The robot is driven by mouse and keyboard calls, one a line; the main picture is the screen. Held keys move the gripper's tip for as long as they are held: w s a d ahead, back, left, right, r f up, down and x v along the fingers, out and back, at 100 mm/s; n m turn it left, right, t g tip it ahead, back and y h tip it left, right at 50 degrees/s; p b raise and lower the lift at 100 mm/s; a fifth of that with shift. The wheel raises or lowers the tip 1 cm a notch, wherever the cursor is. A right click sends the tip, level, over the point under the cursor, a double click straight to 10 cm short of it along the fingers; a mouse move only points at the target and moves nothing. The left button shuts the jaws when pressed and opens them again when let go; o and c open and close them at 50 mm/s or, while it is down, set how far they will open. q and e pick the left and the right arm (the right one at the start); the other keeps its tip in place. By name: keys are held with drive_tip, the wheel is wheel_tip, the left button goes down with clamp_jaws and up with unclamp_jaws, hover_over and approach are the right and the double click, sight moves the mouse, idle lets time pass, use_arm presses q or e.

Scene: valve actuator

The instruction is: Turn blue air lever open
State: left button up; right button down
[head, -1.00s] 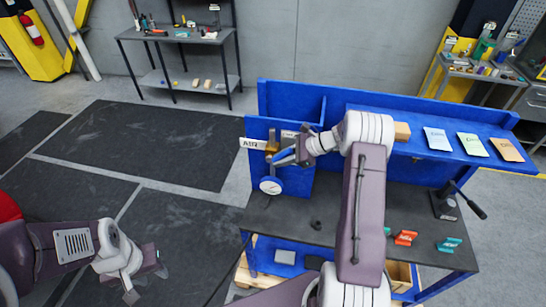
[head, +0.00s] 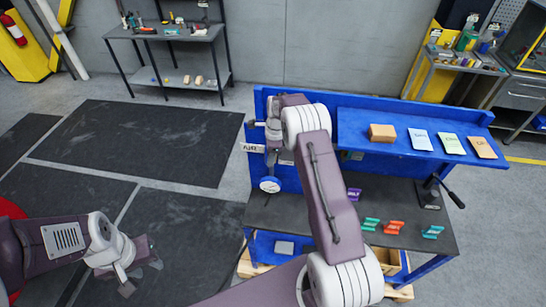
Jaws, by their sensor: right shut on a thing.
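The white AIR label (head: 253,148) is on the left part of the blue workbench's back panel, with a round white gauge (head: 269,185) below it. My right gripper (head: 269,128) is at the valve just above and right of the label. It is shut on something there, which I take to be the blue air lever. The wrist and fingers hide the lever, so its angle cannot be told. My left gripper (head: 142,276) is open and empty over the floor at the lower left, far from the bench.
The blue shelf (head: 350,145) holds a cardboard box (head: 382,132) and several coloured cards. The dark bench top (head: 385,205) carries several small coloured pieces and a black hand lever (head: 447,192) at the right. Floor left of the bench is clear.

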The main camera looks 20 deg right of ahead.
drive_tip(key=shift+a+f+g+h, duration=0.25)
drive_tip(key=shift+a+g+h, duration=0.05)
idle(0.4)
